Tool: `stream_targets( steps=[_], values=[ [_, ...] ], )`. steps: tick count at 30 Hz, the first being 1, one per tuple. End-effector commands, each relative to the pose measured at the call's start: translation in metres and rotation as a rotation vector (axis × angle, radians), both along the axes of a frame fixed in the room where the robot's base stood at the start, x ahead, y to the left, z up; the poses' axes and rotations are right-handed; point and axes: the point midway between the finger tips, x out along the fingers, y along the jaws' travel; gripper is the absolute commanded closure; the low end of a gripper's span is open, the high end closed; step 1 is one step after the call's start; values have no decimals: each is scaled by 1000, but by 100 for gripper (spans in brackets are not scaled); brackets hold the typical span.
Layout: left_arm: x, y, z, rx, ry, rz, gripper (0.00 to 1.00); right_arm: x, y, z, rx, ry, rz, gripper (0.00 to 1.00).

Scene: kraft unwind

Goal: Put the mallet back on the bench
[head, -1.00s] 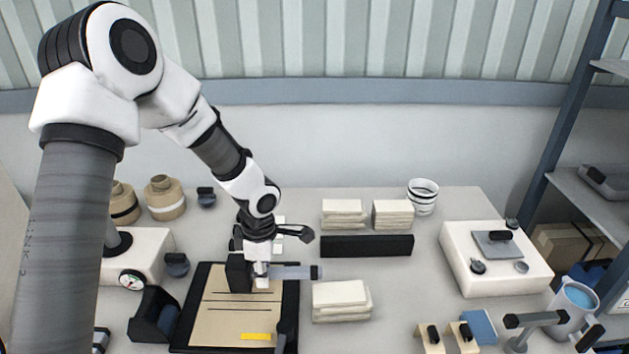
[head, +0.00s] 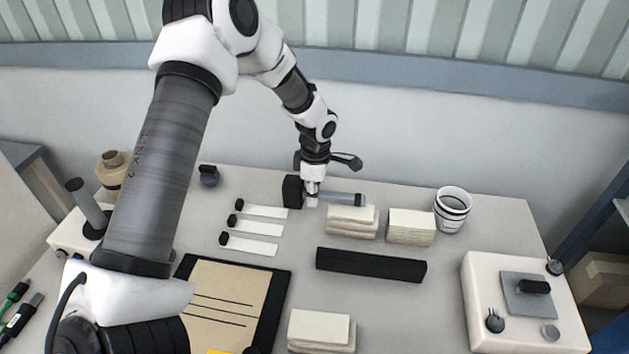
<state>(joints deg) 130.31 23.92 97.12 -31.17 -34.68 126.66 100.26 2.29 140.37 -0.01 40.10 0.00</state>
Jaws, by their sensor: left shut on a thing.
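My left gripper (head: 312,196) is shut on the mallet near its head. The mallet has a black block head (head: 292,191) on the left and a grey handle (head: 345,198) with a dark end pointing right. It lies level at the back of the bench (head: 400,283), behind the white strips, with the handle end just behind a stack of cream sheets. I cannot tell whether it touches the bench top or hangs slightly above it. The gripper hides part of the mallet. My right gripper is not in view.
Sheet stacks (head: 410,227), a striped cup (head: 452,210) and a black bar (head: 370,265) stand to the right. White strips (head: 255,229) with black ends lie in front, beside the black-edged board (head: 277,305). A white box (head: 480,275) is at far right.

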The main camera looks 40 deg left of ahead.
Motion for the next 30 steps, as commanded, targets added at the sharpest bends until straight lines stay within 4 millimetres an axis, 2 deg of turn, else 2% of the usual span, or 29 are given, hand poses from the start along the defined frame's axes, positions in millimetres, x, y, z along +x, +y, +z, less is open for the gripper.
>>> stream_targets(
  steps=[7,11,14,19,29,30],
  values=[
    [40,30,-2,3,-3,1,100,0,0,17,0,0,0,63],
    [56,42,-5,1,-3,0,100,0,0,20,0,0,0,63],
    [58,44,-13,1,1,-1,100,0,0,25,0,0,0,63],
    [58,43,-38,0,0,0,100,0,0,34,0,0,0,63],
    [58,43,-44,0,-2,-1,100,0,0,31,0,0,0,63],
    [58,43,-45,0,-1,0,68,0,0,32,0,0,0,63]
  ],
)
